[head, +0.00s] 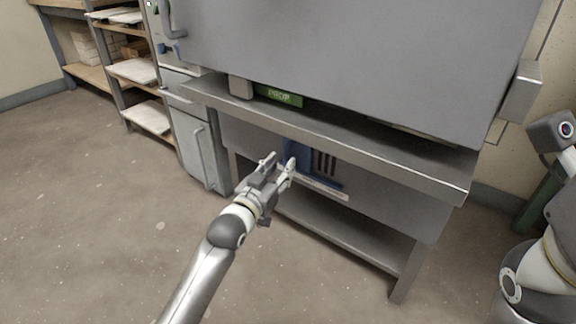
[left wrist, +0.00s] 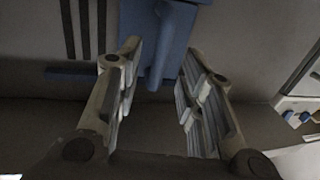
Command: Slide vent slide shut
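The vent slide (head: 297,154) is a blue plate on the grey panel below the steel ledge, left of dark vertical vent slots (head: 324,163). Several slots are uncovered. In the left wrist view the blue slide (left wrist: 158,20) is at top centre, with a rounded blue handle (left wrist: 170,45) standing out from it. My left gripper (head: 279,164) is in front of the slide. In the left wrist view its fingers (left wrist: 161,58) are open on either side of the handle, with gaps visible.
A lower shelf (head: 345,235) and a leg (head: 405,270) stand below. A grey cabinet (head: 195,135) and shelving are at left. The floor in front is clear.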

